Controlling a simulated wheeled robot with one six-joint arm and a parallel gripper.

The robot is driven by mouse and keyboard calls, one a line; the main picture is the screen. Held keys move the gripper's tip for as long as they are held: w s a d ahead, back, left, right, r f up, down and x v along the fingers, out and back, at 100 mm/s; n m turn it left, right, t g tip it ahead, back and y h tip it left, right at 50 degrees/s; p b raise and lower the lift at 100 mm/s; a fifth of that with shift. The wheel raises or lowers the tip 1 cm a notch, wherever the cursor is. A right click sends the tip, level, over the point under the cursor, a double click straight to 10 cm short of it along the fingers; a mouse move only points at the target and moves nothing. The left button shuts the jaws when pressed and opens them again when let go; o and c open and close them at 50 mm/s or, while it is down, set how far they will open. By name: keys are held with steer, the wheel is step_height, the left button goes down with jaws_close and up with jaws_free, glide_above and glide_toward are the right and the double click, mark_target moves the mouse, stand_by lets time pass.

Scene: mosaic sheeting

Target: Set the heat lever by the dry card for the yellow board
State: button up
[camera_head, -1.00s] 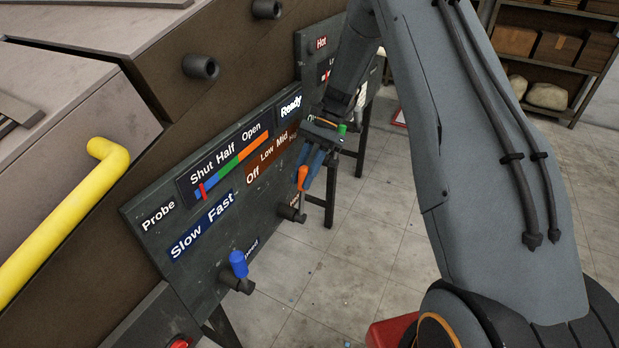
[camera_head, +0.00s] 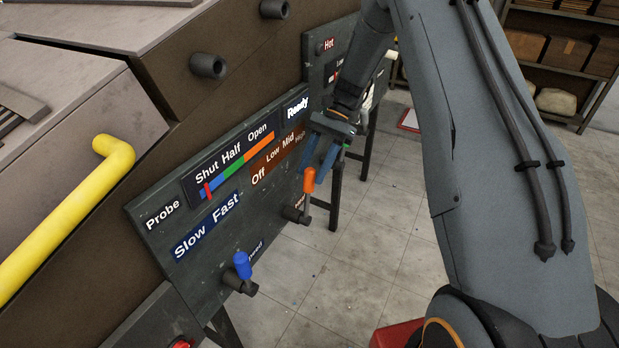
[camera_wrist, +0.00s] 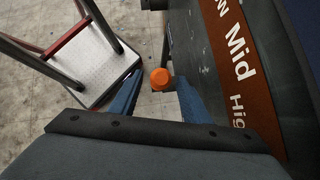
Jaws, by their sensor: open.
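The heat lever has an orange knob (camera_head: 309,180) on a thin stem and stands about upright on its pivot, below the brown Off–Low–Mid–High label (camera_head: 277,157). My gripper (camera_head: 318,174) is open, its blue fingers just above and around the level of the knob. In the wrist view the orange knob (camera_wrist: 160,79) shows between the two open fingertips (camera_wrist: 156,98), nearer the right one; I cannot tell whether they touch it. The brown label (camera_wrist: 238,60) with "Mid" lies to the right there. No dry card or yellow board can be made out.
A blue-knobbed lever (camera_head: 242,265) stands lower left, below the Slow–Fast label (camera_head: 207,225). A yellow rail (camera_head: 70,220) runs along the left. A Shut–Half–Open gauge (camera_head: 236,160) has its red mark near Shut. In the wrist view a metal step stool (camera_wrist: 92,62) stands at left.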

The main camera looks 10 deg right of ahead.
steer(key=b+v, duration=0.1)
steer(key=v, duration=0.4)
steer(key=s+d+r+n+t+h, duration=0.1)
steer(key=s+n, duration=0.4)
steer(key=s, duration=0.8)
steer(key=s+d+r+n+t+h, duration=0.1)
steer(key=s+n+t+h, duration=0.3)
steer(key=s, duration=0.9)
steer(key=shift+s+r+n+h, duration=0.3)
steer(key=shift+n+h, duration=0.3)
steer(key=shift+n, duration=0.5)
